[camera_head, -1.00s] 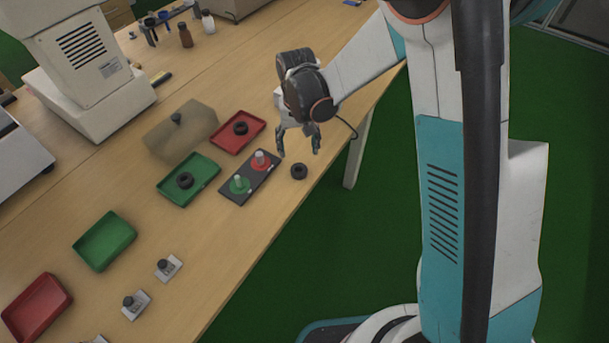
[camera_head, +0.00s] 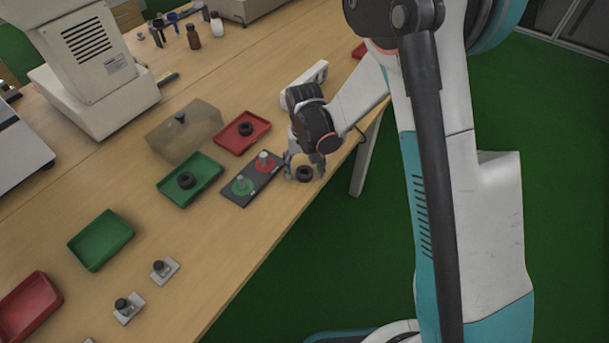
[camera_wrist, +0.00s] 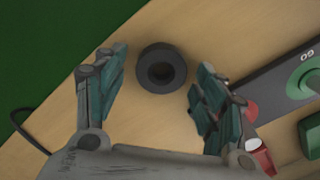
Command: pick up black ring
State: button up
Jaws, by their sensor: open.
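A black ring (camera_head: 305,174) lies flat on the wooden table near its edge, to the right of the grey plate with the pegs. In the wrist view the ring (camera_wrist: 162,68) shows near the top middle, between and slightly beyond the two fingertips. My gripper (camera_head: 304,173) is open and empty, low over the table at the ring; its fingers (camera_wrist: 160,80) stand on either side of it with gaps. I cannot tell the exact height of the fingertips. Other black rings lie in the green tray (camera_head: 206,189) and the red tray (camera_head: 263,124).
The grey plate with a green and a red peg base (camera_head: 239,200) stands close to the gripper and also shows in the wrist view (camera_wrist: 265,93). A translucent box (camera_head: 184,132) stands behind. Bare table (camera_head: 205,255) lies toward the front left.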

jog(key=shift+c, duration=0.5)
jog(key=c, duration=1)
jog(key=shift+o, duration=0.2)
jog(key=shift+r, duration=0.15)
